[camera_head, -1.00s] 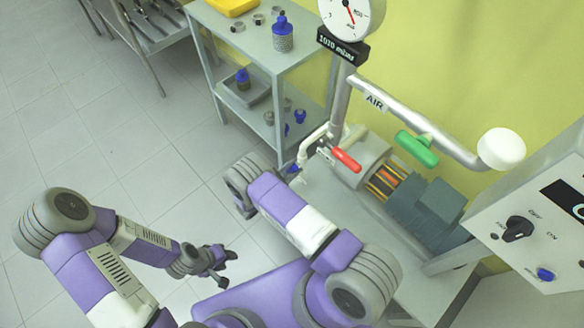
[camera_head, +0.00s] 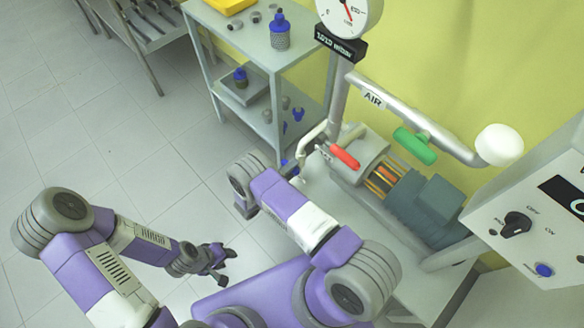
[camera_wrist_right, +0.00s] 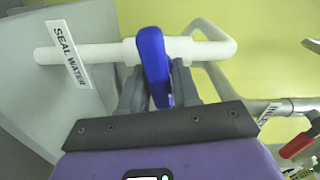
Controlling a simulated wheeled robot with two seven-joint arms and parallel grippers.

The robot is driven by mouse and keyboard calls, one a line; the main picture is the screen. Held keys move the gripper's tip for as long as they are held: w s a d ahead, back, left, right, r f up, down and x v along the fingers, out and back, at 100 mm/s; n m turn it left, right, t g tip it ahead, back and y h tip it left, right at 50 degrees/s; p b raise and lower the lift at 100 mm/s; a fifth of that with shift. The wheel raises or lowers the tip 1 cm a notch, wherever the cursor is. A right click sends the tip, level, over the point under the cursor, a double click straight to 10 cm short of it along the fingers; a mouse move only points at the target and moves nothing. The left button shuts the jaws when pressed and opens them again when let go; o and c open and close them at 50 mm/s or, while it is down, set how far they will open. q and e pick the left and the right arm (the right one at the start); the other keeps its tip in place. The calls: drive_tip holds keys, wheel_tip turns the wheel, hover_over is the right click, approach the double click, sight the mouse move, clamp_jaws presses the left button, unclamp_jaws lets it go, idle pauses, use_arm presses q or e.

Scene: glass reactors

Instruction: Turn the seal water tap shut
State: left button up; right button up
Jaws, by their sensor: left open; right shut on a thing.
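The seal water tap has a blue handle (camera_wrist_right: 152,62) on a white pipe (camera_wrist_right: 90,54) with a "SEAL WATER" label (camera_wrist_right: 70,56), in the right wrist view. The handle lies crosswise to the pipe in this picture. My right gripper (camera_wrist_right: 158,85) is shut on the handle, one finger on each side. In the head view my right arm hides most of the tap. My left gripper (camera_head: 217,272) is open and empty, low over the floor and away from the tap.
A red handle (camera_head: 345,157) is close to the right of the tap. A green handle (camera_head: 414,146) sits on the "AIR" pipe (camera_head: 452,148). A gauge (camera_head: 348,14), a pump (camera_head: 425,205) and a control box (camera_head: 530,235) stand nearby. A shelf (camera_head: 245,65) holds bottles.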

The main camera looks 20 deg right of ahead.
drive_tip(key=shift+f+m, duration=0.1)
drive_tip(key=shift+m, duration=0.8)
drive_tip(key=o, duration=0.9)
drive_tip(key=shift+a, duration=0.1)
drive_tip(key=p+v, duration=0.1)
drive_tip(key=v, duration=0.6)
drive_tip(key=shift+a, duration=0.2)
drive_tip(key=shift+s, duration=0.1)
